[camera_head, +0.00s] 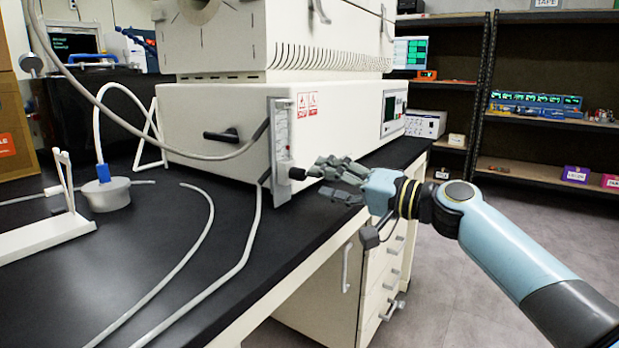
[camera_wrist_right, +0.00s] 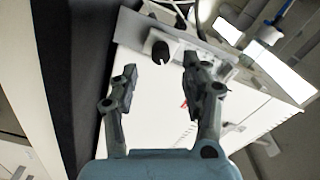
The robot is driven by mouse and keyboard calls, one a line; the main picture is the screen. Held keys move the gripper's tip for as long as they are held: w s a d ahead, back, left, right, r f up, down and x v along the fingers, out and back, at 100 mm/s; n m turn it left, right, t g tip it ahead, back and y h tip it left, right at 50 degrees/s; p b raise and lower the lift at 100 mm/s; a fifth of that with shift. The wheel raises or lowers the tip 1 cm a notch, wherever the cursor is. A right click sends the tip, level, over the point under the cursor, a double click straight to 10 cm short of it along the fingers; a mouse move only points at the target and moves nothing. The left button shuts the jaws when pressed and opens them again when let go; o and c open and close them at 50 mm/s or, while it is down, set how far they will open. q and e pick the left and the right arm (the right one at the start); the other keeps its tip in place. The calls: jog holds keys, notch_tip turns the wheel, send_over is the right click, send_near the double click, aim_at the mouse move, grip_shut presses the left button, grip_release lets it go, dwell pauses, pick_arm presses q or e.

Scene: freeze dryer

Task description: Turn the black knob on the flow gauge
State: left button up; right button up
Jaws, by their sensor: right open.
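The flow gauge (camera_head: 281,137) is a narrow upright metal plate on the side of the white freeze dryer (camera_head: 215,125). Its small black knob (camera_head: 297,174) sticks out near the lower end. In the right wrist view the knob (camera_wrist_right: 160,51) shows between and just beyond the fingertips. My right gripper (camera_head: 330,182) is open and empty. Its fingers point at the knob from the right, with the fingertips close to it; I cannot tell if they touch. In the wrist view the right gripper (camera_wrist_right: 160,82) has a finger on either side of the knob's line. My left gripper is not in view.
The black bench top (camera_head: 150,235) carries loose grey hoses (camera_head: 245,240) in front of the freeze dryer. A grey round fitting (camera_head: 107,195) and a white stand (camera_head: 45,235) are at the left. Shelves (camera_head: 540,120) stand at the back right, beyond open floor.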

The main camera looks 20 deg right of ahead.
jog(key=v, duration=0.7)
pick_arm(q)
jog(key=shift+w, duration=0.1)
